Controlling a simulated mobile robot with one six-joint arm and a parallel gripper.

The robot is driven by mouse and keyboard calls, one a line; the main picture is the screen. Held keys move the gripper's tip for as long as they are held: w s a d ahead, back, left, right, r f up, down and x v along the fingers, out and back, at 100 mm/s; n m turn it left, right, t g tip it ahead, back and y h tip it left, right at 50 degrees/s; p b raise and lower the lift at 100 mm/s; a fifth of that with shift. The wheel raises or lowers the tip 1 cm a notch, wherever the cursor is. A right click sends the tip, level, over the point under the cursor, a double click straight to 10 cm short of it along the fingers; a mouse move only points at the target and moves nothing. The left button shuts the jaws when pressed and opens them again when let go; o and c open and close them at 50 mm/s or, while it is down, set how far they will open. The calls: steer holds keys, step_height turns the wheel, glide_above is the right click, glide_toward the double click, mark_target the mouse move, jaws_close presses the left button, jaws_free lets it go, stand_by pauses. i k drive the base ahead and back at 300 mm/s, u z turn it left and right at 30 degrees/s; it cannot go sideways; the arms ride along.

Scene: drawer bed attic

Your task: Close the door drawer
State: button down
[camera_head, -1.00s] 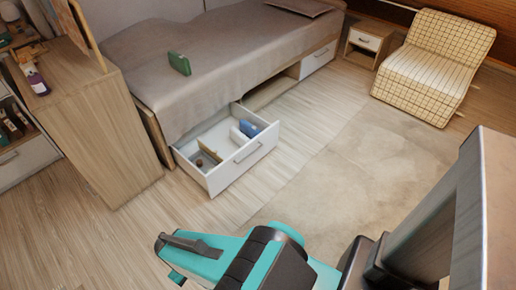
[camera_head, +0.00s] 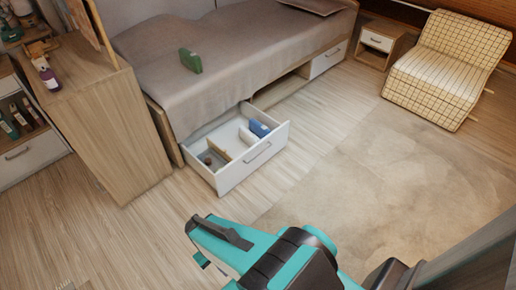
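The open drawer (camera_head: 250,165) sticks out from under the left part of the bed, with a white front and a grey bar handle (camera_head: 257,155). Inside it are dividers, a blue item (camera_head: 259,128) and a small brown item (camera_head: 208,160). My gripper (camera_head: 208,246) is in the lower middle of the view, nearer the camera than the drawer and apart from it. A dark finger and a teal body show. I cannot tell how far its fingers are apart.
The bed (camera_head: 240,60) carries a green object (camera_head: 191,60). A wooden cabinet (camera_head: 115,140) stands left of the drawer. A nightstand (camera_head: 377,45) and a checkered chair (camera_head: 440,70) are at the back right. The floor and rug (camera_head: 370,170) before the drawer are clear.

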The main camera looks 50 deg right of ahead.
mark_target(224, 130)
steer(key=u, duration=0.05)
steer(key=i, duration=1)
steer(key=z, duration=0.05)
